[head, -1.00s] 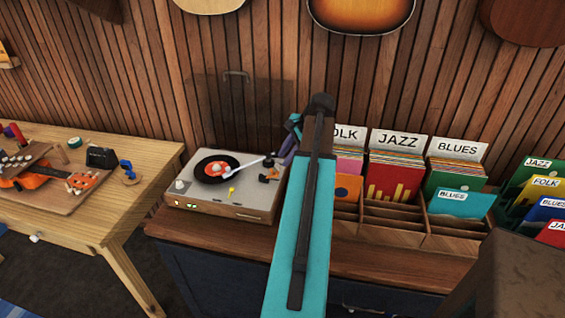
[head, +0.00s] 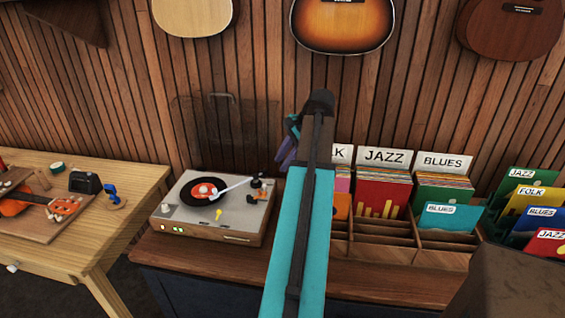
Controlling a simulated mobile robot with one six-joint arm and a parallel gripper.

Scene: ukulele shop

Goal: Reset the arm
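My teal arm rises through the middle of the head view, in front of the cabinet. Behind its dark upper end, a small purple and teal part of my gripper (head: 290,140) shows near the right back of the turntable. Its fingertips are hidden, so I cannot see whether it is open or shut, or whether it holds anything. The turntable (head: 215,205) stands left of my arm, with a black record (head: 203,191) with an orange label on it. The tonearm (head: 232,188) reaches over the record.
A wooden record rack (head: 385,228) with JAZZ and BLUES dividers stands right of my arm. More records (head: 535,205) lean at the far right. A wooden workbench (head: 95,240) with a ukulele (head: 40,205) is at left. Guitars (head: 343,25) hang on the slatted wall.

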